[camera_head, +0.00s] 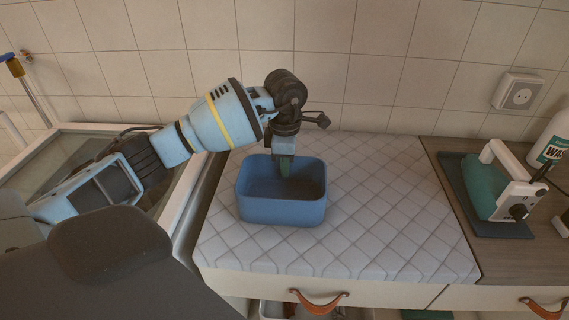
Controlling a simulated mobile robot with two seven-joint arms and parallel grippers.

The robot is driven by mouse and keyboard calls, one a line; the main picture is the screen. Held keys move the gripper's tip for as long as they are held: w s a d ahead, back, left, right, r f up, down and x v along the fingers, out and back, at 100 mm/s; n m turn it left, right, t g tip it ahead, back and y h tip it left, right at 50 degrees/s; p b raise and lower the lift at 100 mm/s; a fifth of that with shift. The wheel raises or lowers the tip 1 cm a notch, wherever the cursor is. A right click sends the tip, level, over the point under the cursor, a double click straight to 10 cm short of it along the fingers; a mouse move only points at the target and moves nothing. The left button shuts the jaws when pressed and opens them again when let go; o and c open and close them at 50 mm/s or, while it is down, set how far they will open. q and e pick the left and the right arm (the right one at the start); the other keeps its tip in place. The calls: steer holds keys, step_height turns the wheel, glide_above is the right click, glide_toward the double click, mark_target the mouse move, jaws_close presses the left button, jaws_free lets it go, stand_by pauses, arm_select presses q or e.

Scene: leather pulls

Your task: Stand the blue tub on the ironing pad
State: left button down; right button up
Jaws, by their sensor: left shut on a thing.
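The blue tub (281,211) is upright over the left part of the quilted ironing pad (390,225). Its base looks to be on the pad, though a small gap underneath cannot be ruled out. The tub looks empty. My left gripper (285,166) comes down from above at the tub's far wall and is shut on that wall. One fingertip shows inside the tub; the other is hidden behind the wall. My right gripper is not in view.
A teal iron (487,187) stands on a dark mat (462,205) to the right, with a white bottle (551,140) beyond it. A tiled wall with a socket (517,93) closes off the back. The pad's right half is clear. Drawers with leather pulls (318,304) are below.

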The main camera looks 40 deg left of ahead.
arm_select(q)
steer(key=shift+f, duration=0.15)
steer(key=c, duration=1.6)
jaws_free()
step_height(320, 180, up, 12)
steer(key=shift+r, duration=0.15)
